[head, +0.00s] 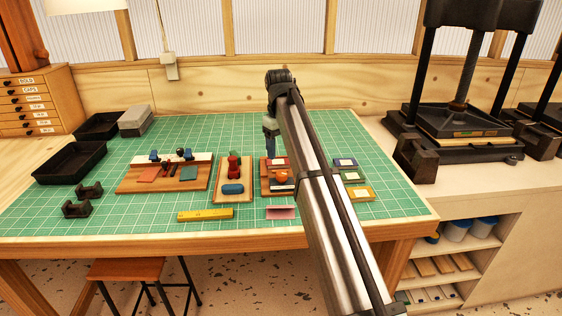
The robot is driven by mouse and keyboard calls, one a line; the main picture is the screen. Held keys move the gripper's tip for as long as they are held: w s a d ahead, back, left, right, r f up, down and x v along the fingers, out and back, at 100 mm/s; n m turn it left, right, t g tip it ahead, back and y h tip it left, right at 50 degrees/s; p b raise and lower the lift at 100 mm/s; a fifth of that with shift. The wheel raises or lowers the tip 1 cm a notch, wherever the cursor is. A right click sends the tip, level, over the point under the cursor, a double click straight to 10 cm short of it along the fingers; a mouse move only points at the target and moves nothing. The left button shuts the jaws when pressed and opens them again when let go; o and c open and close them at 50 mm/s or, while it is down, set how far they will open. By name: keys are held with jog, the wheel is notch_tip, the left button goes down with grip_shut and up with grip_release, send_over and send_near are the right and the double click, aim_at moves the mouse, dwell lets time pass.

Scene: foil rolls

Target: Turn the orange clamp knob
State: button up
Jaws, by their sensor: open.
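The orange clamp knob (281,177) sits on a wooden board (266,187) right of the middle of the green mat, with dark and red parts around it. My gripper (270,153) points down just behind and slightly left of the knob, above the back of that board. It looks apart from the knob and holds nothing that I can see. The fingers are small here, and my arm covers the area to the right of the knob.
Beside the knob's board are a board with red and blue parts (232,188) and colored framed blocks (345,162). A yellow ruler (205,214) and a pink card (281,212) lie in front. Black trays (70,178) stand left, a press (462,125) right.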

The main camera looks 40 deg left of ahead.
jog(key=shift+s+r, duration=0.1)
jog(key=shift+r, duration=2.35)
